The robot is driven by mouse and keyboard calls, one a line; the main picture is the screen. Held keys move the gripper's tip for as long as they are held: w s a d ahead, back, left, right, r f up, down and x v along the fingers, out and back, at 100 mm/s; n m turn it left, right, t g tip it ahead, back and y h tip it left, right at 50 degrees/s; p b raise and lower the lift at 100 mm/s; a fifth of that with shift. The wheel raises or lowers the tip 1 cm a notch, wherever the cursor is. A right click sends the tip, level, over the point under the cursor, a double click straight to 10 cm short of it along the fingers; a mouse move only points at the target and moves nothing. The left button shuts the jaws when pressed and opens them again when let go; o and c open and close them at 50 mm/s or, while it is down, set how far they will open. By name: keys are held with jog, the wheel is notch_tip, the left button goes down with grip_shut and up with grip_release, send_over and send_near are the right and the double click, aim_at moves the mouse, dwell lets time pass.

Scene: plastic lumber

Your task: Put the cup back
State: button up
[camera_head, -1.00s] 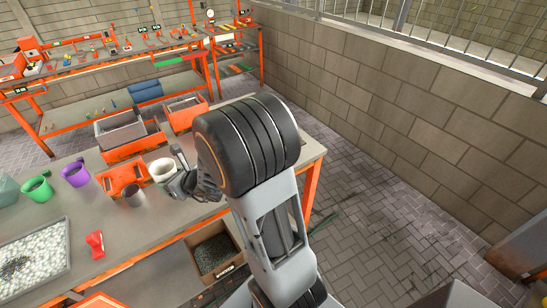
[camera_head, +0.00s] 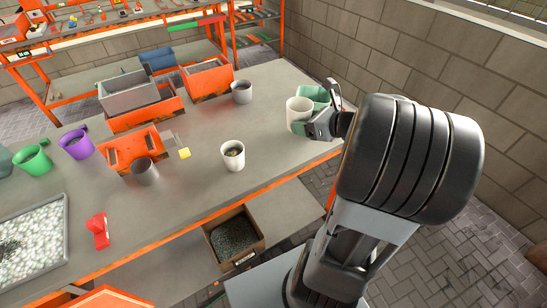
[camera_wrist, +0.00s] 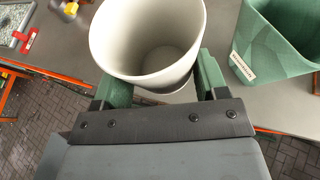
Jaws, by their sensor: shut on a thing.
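My gripper (camera_head: 324,122) is over the right end of the grey table, with its fingers shut on a cream-white cup (camera_head: 297,112). In the wrist view the cup (camera_wrist: 145,35) looks empty and sits between the two green fingers (camera_wrist: 160,84). It looks about upright; I cannot tell whether its base touches the table. A green cup (camera_head: 313,93) stands close behind it, and shows at the right of the wrist view (camera_wrist: 280,40) with a small gap between them. Another white cup (camera_head: 232,157) with dark contents stands to the left, apart from my gripper.
A grey cup (camera_head: 242,93) stands at the back. Left are orange bins (camera_head: 206,81), an orange tray (camera_head: 125,151), a yellow piece (camera_head: 184,153), a metal-grey cup (camera_head: 146,174), purple (camera_head: 76,145) and green cups (camera_head: 33,163). The table's middle has clear room. A wall (camera_head: 420,62) stands behind.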

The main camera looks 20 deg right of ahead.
jog(key=s+d+f+b, duration=0.1)
jog(key=s+d+f, duration=0.1)
jog(key=s, duration=0.1)
jog(key=b, duration=0.1)
send_over(279, 149)
jog(key=f, duration=0.8)
jog(key=shift+s+d+f, duration=0.2)
jog(key=shift+s+f, duration=0.15)
jog(key=shift+w+a+f+b, duration=0.1)
jog(key=shift+w+f+b, duration=0.1)
jog(key=shift+f+b, duration=0.15)
jog(key=shift+w+a+f, duration=0.1)
jog(key=shift+w+f, duration=0.05)
jog(key=shift+f, duration=0.45)
jog(key=shift+w+f, duration=0.1)
jog(key=shift+f, duration=1.05)
jog(key=shift+f, duration=0.1)
